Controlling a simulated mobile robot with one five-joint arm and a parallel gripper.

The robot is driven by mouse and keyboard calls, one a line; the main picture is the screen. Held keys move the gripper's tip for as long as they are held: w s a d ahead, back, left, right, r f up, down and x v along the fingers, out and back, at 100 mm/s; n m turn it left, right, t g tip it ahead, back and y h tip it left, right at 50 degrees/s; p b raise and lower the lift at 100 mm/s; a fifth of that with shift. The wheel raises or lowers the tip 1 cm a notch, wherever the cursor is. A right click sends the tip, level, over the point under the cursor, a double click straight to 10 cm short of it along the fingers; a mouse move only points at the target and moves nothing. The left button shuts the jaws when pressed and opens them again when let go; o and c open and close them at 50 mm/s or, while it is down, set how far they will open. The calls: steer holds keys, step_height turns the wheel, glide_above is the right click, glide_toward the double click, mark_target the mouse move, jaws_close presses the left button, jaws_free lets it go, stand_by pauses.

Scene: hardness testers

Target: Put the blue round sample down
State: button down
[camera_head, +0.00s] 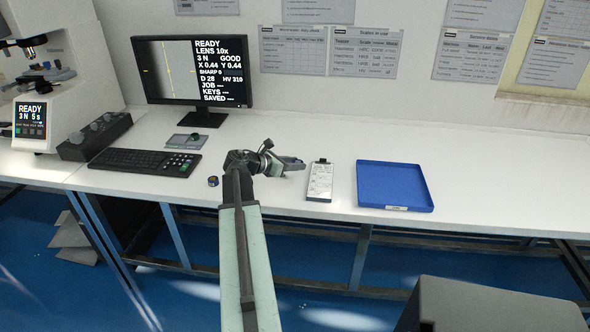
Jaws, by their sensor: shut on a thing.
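My gripper (295,163) is stretched out over the white bench, pointing right, left of the white labelled card. It is shut on the blue round sample (300,161), of which only a small dark blue bit shows at the fingertips. The jaws hide the rest. The height of the sample above the bench is hard to tell.
A blue tray (431,208) lies empty at right. The white card (320,181) lies between it and my gripper. A small dark round piece (213,181) sits left of my arm. Keyboard (145,162), control pad (185,141) and monitor (193,72) stand at left. Bench behind the tray is clear.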

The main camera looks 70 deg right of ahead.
mark_target(296, 174)
steer(key=shift+w+d+f, duration=0.1)
steer(key=shift+d+f, duration=0.05)
steer(key=shift+d, duration=1)
steer(key=f+b, duration=0.1)
steer(key=b, duration=0.1)
steer(key=f+b, duration=0.1)
steer(key=f, duration=0.1)
steer(key=shift+s+f+b, duration=0.2)
steer(key=shift+f+b, duration=0.1)
steer(key=shift+b, duration=0.05)
steer(key=shift+w+f, duration=0.1)
steer(key=shift+f, duration=0.05)
steer(key=shift+w+a+r, duration=0.1)
steer(key=shift+w+r, duration=0.15)
steer(key=shift+f, duration=0.25)
steer(key=c, duration=1)
jaws_free()
steer(key=shift+r, duration=0.1)
steer(key=shift+o, duration=0.2)
steer(key=shift+s, duration=0.1)
steer(key=shift+r, duration=0.1)
